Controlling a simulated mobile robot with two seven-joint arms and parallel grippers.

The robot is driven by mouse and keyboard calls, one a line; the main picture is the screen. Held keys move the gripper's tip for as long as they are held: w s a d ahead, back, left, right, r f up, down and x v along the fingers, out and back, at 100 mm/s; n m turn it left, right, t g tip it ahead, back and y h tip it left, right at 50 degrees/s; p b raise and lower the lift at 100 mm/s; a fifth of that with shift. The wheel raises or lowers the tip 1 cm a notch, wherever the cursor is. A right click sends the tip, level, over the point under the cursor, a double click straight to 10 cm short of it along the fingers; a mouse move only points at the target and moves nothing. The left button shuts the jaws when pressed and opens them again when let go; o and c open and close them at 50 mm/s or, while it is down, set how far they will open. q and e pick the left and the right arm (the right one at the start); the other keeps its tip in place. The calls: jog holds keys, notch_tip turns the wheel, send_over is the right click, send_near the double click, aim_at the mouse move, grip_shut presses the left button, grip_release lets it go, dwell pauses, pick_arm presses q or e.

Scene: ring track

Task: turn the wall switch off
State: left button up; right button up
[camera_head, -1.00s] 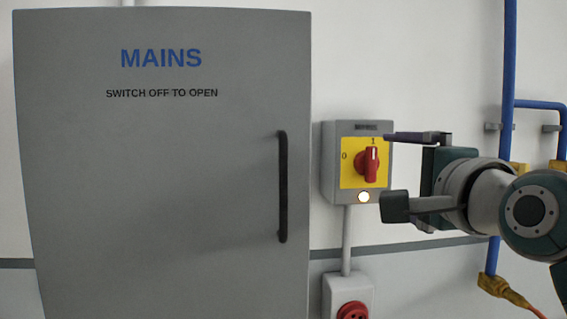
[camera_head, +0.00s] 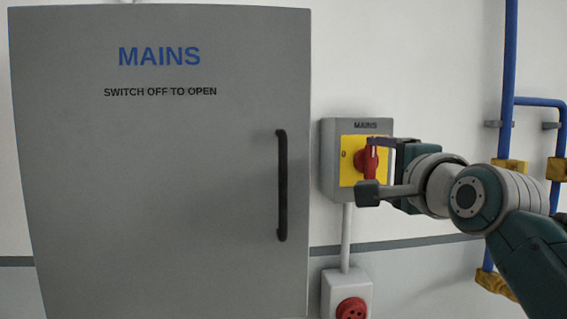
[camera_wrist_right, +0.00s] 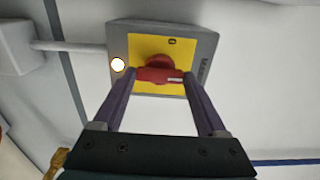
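The wall switch is a grey box (camera_head: 328,160) marked MAINS with a yellow plate (camera_head: 347,170) and a red rotary knob (camera_head: 361,160). In the head view the knob's handle points up, away from the 0 mark at left. My right gripper (camera_head: 370,166) is open in front of the knob and hides part of it and the lamp. In the right wrist view the knob (camera_wrist_right: 160,75) lies between the spread fingers (camera_wrist_right: 157,88), its bar running across the gap. A lit white lamp (camera_wrist_right: 117,65) shows there. I cannot tell if the fingers touch the knob. My left gripper is not in view.
A grey cabinet (camera_head: 160,190) reading SWITCH OFF TO OPEN, with a black handle (camera_head: 282,185), stands left of the switch. A socket box with a red round front (camera_head: 351,309) is below. Blue pipes (camera_head: 507,70) with yellow fittings run down the wall at right.

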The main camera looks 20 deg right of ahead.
jog(key=c, duration=0.8)
jog(key=shift+r+n+p, duration=0.1)
jog(key=shift+n+p, duration=0.4)
jog(key=shift+n, duration=0.2)
jog(key=shift+n+p, duration=0.65)
jog(key=shift+n, duration=0.55)
jog(key=n+p, duration=0.2)
jog(key=n, duration=0.2)
jog(key=shift+n, duration=0.3)
jog(key=n+p, duration=0.1)
jog(key=n, duration=0.4)
jog(key=shift+p, duration=0.35)
jog(key=shift+n+p, duration=0.4)
jog(key=shift+n, duration=2)
